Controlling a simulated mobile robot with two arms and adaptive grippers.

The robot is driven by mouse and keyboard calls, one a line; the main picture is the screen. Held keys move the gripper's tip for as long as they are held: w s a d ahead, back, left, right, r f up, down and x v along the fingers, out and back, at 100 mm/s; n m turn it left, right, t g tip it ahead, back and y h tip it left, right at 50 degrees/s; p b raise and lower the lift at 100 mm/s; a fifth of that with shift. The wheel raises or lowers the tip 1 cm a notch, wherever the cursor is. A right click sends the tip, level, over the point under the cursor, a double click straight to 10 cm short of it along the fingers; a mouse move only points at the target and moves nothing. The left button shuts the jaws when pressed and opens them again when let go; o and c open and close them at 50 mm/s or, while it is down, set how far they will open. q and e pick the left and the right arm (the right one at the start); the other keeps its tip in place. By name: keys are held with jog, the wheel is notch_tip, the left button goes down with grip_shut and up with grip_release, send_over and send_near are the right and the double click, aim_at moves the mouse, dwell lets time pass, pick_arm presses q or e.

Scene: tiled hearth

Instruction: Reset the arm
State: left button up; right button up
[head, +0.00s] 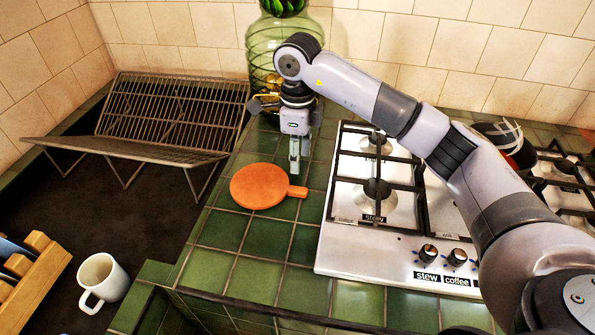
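My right arm comes in from the right and arches over the stove. Its gripper (294,168) points down above the green tiled counter, just behind the orange round board (259,187) with a short handle. The fingers look edge-on and close together, so I cannot tell whether they are open or shut. I see nothing held between them. Whether the fingertips touch the tiles is unclear. My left gripper is not in view.
A white gas stove (345,250) with black grates lies right of the board. A green glass jar (262,45) stands behind the gripper. A wire rack (170,115), white mug (103,280) and wooden rack (40,285) are left. A dark pot (508,140) sits on the stove.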

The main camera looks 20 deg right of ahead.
jog(key=shift+r, duration=0.6)
